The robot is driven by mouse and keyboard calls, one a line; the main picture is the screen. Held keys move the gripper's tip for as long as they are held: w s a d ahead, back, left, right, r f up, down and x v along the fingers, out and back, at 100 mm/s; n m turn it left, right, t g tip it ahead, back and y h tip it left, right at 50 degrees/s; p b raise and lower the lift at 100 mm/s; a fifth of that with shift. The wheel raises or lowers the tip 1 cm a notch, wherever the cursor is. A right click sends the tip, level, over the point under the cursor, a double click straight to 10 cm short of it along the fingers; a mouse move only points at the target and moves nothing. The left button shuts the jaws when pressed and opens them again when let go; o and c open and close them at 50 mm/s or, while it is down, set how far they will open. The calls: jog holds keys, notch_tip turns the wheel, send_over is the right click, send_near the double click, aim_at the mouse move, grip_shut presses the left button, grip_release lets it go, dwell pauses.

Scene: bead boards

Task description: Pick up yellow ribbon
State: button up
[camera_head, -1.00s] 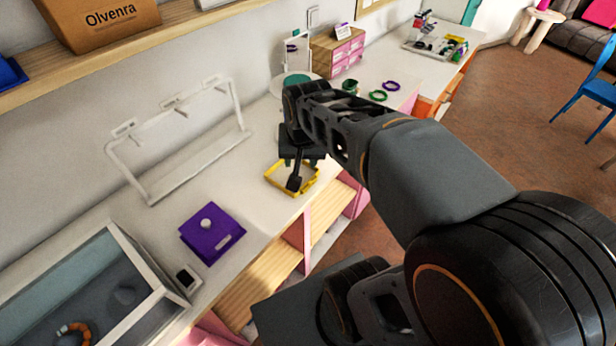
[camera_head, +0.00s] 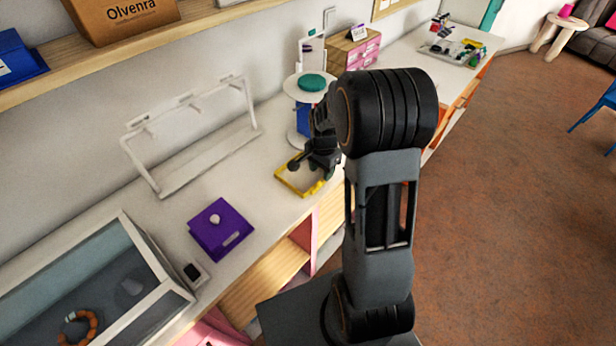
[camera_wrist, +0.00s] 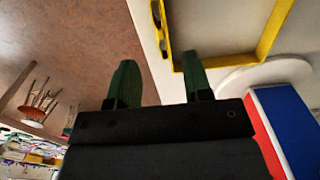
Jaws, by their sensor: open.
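The only clear yellow thing is a yellow rectangular frame-like piece (camera_head: 288,184) lying on the white counter; I cannot tell a separate ribbon from it. In the wrist view its yellow bars (camera_wrist: 268,38) run along the top right, with one bar close to a fingertip. My gripper (camera_wrist: 160,82) is open, with two green fingertips apart and nothing seen between them. In the head view my gripper is over the right side of the yellow piece, and my arm hides part of it. I cannot tell whether a finger touches it.
A purple box (camera_head: 220,230) with a knob sits left of the yellow piece. A white rack (camera_head: 190,160) stands behind. A white round stand (camera_head: 290,86) with a green disc (camera_head: 312,81) and blue column is close behind my gripper. A glass-topped case (camera_head: 160,262) is at the lower left.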

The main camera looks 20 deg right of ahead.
aim_at(320, 182)
jog(key=shift+w+f+p, duration=0.15)
jog(key=shift+f+p, duration=0.65)
jog(key=shift+f, duration=2.25)
grip_shut()
